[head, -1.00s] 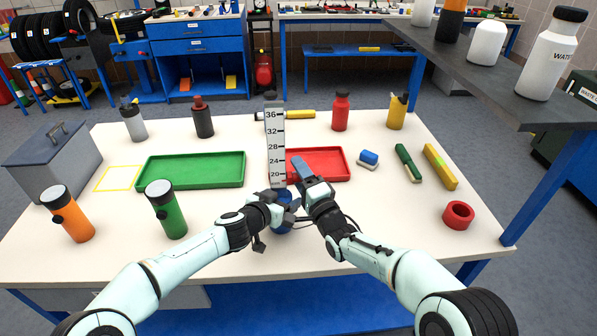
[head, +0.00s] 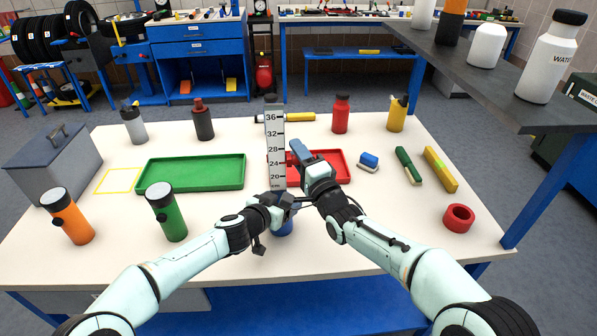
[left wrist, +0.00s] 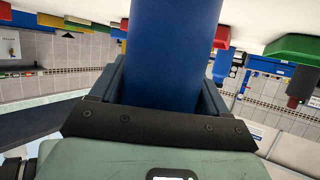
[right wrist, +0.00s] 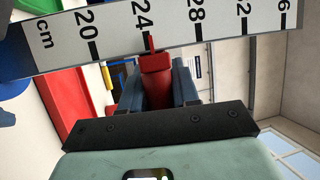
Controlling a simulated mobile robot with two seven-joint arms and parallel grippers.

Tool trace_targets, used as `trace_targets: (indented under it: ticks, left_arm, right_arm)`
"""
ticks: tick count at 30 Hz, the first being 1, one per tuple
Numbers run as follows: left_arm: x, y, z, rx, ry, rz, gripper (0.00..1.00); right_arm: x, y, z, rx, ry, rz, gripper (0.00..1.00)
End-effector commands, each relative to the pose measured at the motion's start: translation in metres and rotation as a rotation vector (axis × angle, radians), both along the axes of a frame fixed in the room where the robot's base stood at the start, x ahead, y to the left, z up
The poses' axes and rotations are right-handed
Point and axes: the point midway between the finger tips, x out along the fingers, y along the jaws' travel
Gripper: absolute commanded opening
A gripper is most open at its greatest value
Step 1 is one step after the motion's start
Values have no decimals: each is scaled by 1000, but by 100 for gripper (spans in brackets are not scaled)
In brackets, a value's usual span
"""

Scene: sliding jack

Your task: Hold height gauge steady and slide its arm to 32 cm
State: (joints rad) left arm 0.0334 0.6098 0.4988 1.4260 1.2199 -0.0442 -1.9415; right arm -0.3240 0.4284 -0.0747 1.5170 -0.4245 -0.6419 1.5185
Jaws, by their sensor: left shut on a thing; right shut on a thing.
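The height gauge stands upright at the middle of the table, with a pale scale (head: 275,140) marked in cm and a blue base (head: 284,227). My left gripper (head: 284,203) is shut on the blue base, which fills the space between its fingers in the left wrist view (left wrist: 172,60). My right gripper (head: 298,152) is shut on the red sliding arm (right wrist: 156,75), beside the scale. In the right wrist view the red pointer's tip is at about the 24 mark. Most of the red arm is hidden by my fingers in the head view.
A green tray (head: 192,186) lies left of the gauge and a red tray (head: 338,164) lies behind my right gripper. A green flashlight (head: 166,212) stands near my left arm.

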Motion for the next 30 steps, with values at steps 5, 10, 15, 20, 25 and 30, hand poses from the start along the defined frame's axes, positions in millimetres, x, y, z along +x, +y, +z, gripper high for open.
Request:
trace_targets:
  ticks: [5, 10, 15, 20, 25, 30]
  left_arm:
    - [-1, -1, -1, 1, 2, -2, 31]
    - [-1, -1, -1, 1, 2, -3, 31]
    - [-1, 0, -1, 1, 2, -2, 31]
    - [0, 0, -1, 1, 2, -2, 31]
    - [0, 0, -1, 2, 1, -1, 31]
    - [0, 0, -1, 1, 2, 0, 31]
  right_arm:
    - [0, -2, 54, 4, -13, -4, 0]
    - [0, -2, 77, 2, -9, -3, 0]
    - [-1, -2, 80, 0, -8, -3, 0]
    - [-1, -2, 80, 1, -7, -3, 0]
    - [-1, -1, 79, 1, -6, -2, 52]
    - [-1, -1, 78, 1, -4, -1, 52]
